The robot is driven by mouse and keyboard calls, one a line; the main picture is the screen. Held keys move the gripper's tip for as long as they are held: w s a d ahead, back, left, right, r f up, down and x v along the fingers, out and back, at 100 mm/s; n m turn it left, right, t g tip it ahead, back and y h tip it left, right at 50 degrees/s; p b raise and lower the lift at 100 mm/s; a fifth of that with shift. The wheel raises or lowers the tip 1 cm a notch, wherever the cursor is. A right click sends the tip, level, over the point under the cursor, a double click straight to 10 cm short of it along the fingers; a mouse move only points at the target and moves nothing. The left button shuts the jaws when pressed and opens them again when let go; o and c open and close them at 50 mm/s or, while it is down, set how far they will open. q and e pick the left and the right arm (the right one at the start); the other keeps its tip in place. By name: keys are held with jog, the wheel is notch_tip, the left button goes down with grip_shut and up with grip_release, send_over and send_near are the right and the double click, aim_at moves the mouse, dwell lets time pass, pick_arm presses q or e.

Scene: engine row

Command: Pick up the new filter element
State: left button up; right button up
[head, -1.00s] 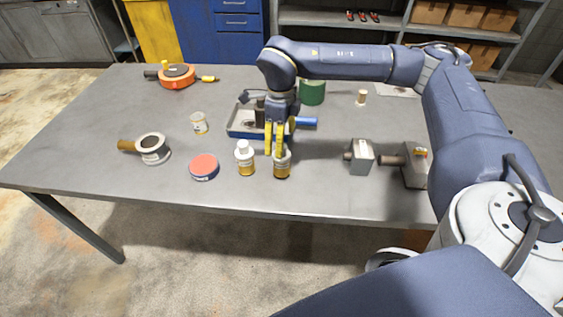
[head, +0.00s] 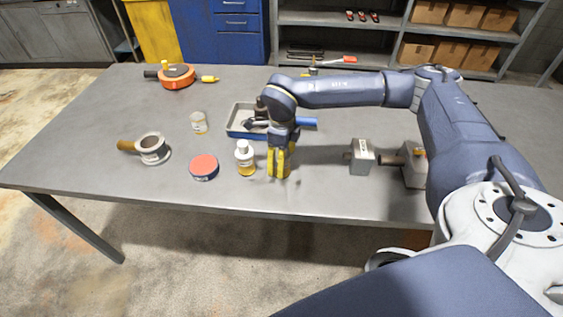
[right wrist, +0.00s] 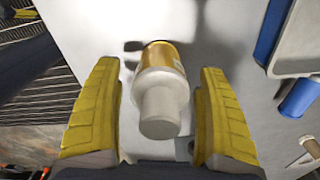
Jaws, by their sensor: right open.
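My right gripper (head: 278,172) points down over the front middle of the table. In the right wrist view its two yellow fingers (right wrist: 158,80) stand open. Between them is a small upright container with a pale grey cap and a yellow band (right wrist: 163,82), with gaps on both sides. I cannot tell for sure which thing is the new filter element. My left gripper is not in view.
A blue-rimmed tray (head: 232,130) lies behind the gripper, with a blue-handled tool. Left are a red-topped tin (head: 204,166), a jar (head: 198,122) and a ring-shaped part (head: 153,147). Metal blocks (head: 361,158) stand right. An orange reel (head: 177,76) is at the back left.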

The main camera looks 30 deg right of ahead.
jog(key=shift+o, duration=0.2)
jog(key=shift+f, duration=0.15)
jog(key=c, duration=1.4)
